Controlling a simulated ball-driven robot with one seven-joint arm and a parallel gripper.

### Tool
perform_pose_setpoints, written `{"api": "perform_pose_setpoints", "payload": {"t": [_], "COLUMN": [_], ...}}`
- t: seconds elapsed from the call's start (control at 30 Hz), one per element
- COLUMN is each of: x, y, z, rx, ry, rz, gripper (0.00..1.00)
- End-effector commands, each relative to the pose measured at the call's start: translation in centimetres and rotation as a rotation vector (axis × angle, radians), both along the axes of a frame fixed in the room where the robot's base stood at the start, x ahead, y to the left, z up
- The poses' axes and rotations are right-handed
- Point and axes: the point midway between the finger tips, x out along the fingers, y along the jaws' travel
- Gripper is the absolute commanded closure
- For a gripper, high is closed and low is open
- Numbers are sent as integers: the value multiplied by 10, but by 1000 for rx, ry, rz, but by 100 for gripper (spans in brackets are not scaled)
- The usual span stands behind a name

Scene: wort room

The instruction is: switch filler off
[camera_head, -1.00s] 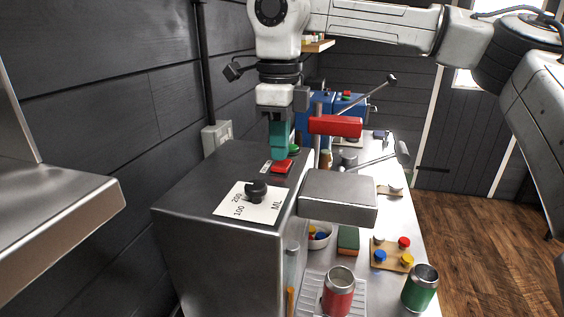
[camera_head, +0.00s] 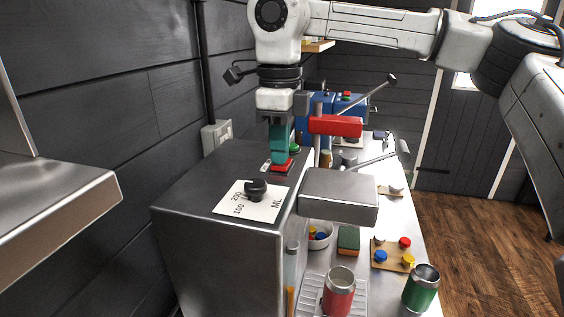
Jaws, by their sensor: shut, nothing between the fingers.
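The filler is a steel box (camera_head: 215,215) in the middle of the view. A red button (camera_head: 282,167) and a green button (camera_head: 294,149) sit on its top near the back. My gripper (camera_head: 280,160) has teal fingers, is shut and empty, and points down at the red button. The fingertips appear to touch the button and hide part of it. The green button is just behind and right of the fingers. A black dial (camera_head: 256,188) sits on a white plate marked 100, 200 and ML.
A red lever head (camera_head: 335,125) stands right of my gripper. A steel block (camera_head: 340,195) juts from the filler's right side. A red cup (camera_head: 339,290) stands on the drip grate, with a green cup (camera_head: 421,288) to its right. Dark wall lies left.

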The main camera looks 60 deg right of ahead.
Motion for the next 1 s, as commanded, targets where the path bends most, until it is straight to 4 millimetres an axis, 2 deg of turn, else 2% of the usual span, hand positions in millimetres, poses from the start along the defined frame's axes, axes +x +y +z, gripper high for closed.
{"api": "perform_pose_setpoints", "payload": {"t": [0.67,1.0], "x": [0,0], "y": [0,0], "z": [-7,13], "rx": [0,0], "ry": [0,0], "rz": [0,0], "gripper": [100,100]}}
